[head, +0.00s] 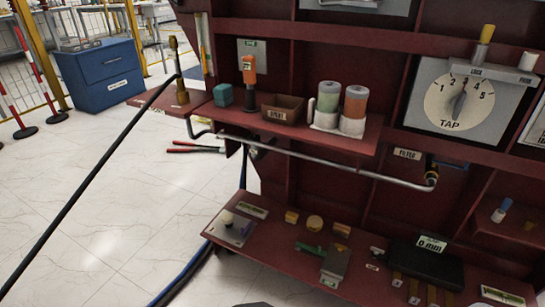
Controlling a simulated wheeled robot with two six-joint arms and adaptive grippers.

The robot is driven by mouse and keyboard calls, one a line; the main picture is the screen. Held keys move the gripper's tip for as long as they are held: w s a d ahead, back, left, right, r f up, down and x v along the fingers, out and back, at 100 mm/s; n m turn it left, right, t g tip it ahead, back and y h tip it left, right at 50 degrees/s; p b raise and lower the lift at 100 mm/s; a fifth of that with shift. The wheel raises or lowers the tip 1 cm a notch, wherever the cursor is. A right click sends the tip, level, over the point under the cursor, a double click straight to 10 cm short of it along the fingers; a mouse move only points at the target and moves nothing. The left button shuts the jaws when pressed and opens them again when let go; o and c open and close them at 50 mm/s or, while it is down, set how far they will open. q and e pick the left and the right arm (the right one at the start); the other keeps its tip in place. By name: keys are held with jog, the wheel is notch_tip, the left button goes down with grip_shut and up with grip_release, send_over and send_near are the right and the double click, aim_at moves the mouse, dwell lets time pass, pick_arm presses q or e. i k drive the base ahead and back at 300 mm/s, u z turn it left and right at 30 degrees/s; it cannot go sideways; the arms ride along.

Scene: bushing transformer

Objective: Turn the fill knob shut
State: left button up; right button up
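I cannot single out a knob marked as the fill knob. Beside that plate, a dark fitting with a yellow band (432,172) is at the end of a grey pipe (310,160). A brass fitting (181,92) stands on the left shelf end, with a black hose at it. Neither of my grippers is in view.
The upper shelf (215,110) holds an orange-topped tool (249,72), a brown tray (283,107) and green and orange canisters (355,103). Red handles (190,148) jut out left.

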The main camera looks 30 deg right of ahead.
aim_at(257, 137)
jog(key=u, duration=0.75)
jog(key=i, duration=1.4)
jog(key=z, duration=0.35)
